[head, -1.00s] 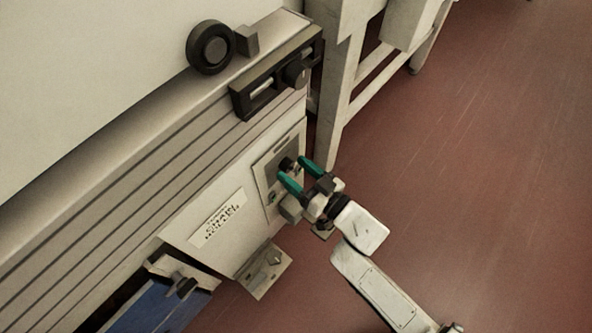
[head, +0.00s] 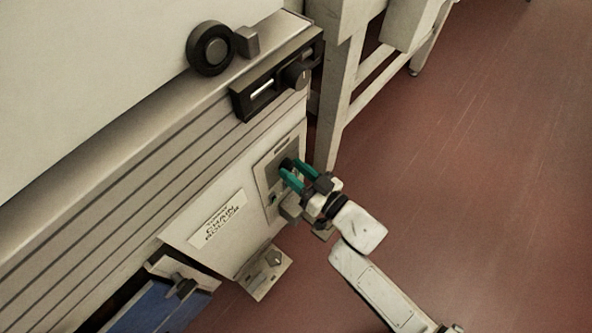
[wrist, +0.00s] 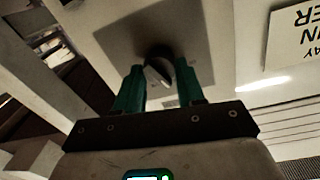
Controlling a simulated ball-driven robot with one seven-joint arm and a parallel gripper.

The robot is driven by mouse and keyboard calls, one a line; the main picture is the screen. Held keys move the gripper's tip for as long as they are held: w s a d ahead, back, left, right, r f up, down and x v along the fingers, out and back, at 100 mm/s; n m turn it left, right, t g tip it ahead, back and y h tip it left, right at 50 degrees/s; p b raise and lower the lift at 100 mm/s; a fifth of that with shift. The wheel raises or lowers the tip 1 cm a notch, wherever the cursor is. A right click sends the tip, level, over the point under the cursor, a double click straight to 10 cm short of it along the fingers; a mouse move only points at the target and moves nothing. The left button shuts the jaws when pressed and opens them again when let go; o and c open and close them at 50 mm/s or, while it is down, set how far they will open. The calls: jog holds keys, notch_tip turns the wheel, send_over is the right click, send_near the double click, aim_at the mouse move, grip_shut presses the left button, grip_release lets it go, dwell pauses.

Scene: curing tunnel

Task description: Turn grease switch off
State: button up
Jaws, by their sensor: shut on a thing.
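The grease switch is a small dark knob (wrist: 160,66) on a grey plate (wrist: 190,28) on the side panel of the pale machine. My gripper (wrist: 160,80) has its two green fingers shut on this knob from either side. In the head view my gripper (head: 288,170) reaches in from the lower right, and its fingertips meet the knob at the plate (head: 262,172). The fingers hide most of the knob there, and I cannot read its setting.
A label (head: 218,219) is left of the switch plate. A black panel with a round knob (head: 297,74) is above it, and a black wheel (head: 210,48) higher up. A pale table leg (head: 338,110) stands close behind. Red floor (head: 470,170) is open to the right.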

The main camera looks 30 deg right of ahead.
jog(key=n+b, duration=0.1)
jog(key=n, duration=0.3)
jog(key=shift+f+n, duration=0.1)
jog(key=shift+n, duration=0.2)
jog(key=shift+a+n+b, duration=0.1)
jog(key=shift+n+b, duration=0.55)
jog(key=shift+n, duration=1.65)
jog(key=o, duration=1)
jog(key=shift+o, duration=0.2)
jog(key=p+v, duration=0.1)
jog(key=v, duration=1)
jog(key=shift+f, duration=0.25)
jog(key=shift+w, duration=0.1)
